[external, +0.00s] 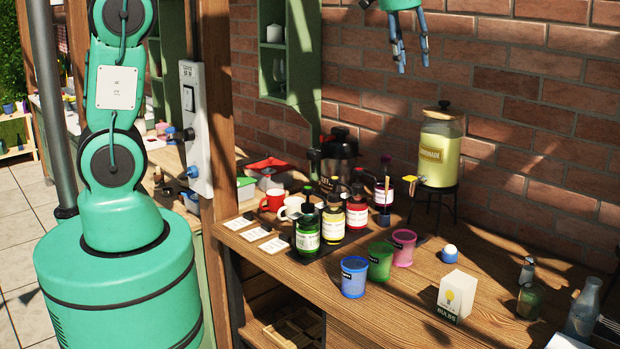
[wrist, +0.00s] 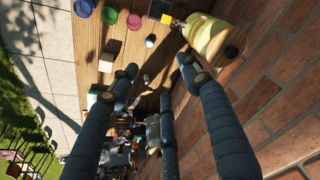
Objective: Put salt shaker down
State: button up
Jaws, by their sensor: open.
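A small shaker with a grey top (external: 527,269), which looks like the salt shaker, stands upright on the wooden table (external: 400,310) at the right, behind a small green jar (external: 530,300). My gripper (external: 408,55) is high above the table, in front of the brick wall, up and to the left of the shaker. Its fingers are spread and hold nothing. In the wrist view my gripper (wrist: 158,76) is also open, with the table far below. A small shiny thing (wrist: 146,78) between the fingers may be the shaker; it is too small to be sure.
A lemonade dispenser (external: 440,150) stands on a black stand below and right of my gripper. Bottles (external: 357,215), coloured cups (external: 380,262), a bulb box (external: 457,295), a small blue and white item (external: 449,254) and a glass bottle (external: 582,312) share the table. The front middle is clear.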

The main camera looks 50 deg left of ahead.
jog(key=s+a+r+n+t, duration=0.1)
jog(key=s+a+r+n, duration=0.1)
jog(key=s+a, duration=0.9)
jog(key=s+a+r+n+t, duration=0.15)
jog(key=s+a, duration=0.55)
jog(key=s, duration=0.9)
jog(key=s+a+f+n, duration=0.2)
jog(key=s+a+f, duration=0.1)
jog(key=s, duration=0.6)
jog(key=shift+a+f+y, duration=0.25)
jog(key=shift+f+y, duration=0.15)
jog(key=shift+f, duration=0.25)
jog(key=shift+n+t, duration=0.25)
notch_tip(320, 180, down, 16)
jog(key=b, duration=1.5)
jog(key=shift+r+b, duration=0.15)
jog(key=shift+b, duration=0.25)
